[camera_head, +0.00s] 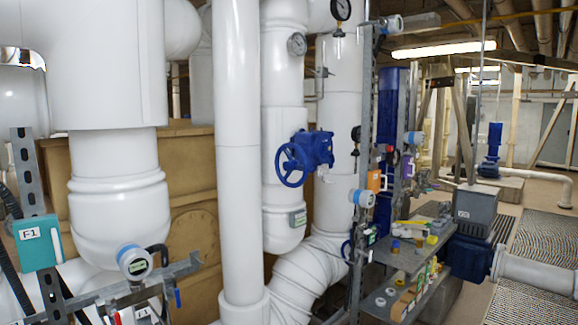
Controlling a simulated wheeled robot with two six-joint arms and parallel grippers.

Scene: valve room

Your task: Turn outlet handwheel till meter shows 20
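A blue handwheel (293,165) sits on a blue valve body (318,149) at mid-height among the white pipes; whether it is the outlet one I cannot tell. A round dial gauge (297,44) is on the pipe above it, and a black-rimmed gauge (341,9) is at the top edge. Another meter (363,198) is right of the handwheel, and one more (392,25) is at upper right. Their readings are too small to make out. Neither of my grippers is in view.
A thick white vertical pipe (239,140) stands just left of the handwheel. A metal rail (125,290) and a teal box (37,241) marked F-1 are at lower left. Shelves (400,258) with small parts stand at right. Floor (525,200) shows at far right.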

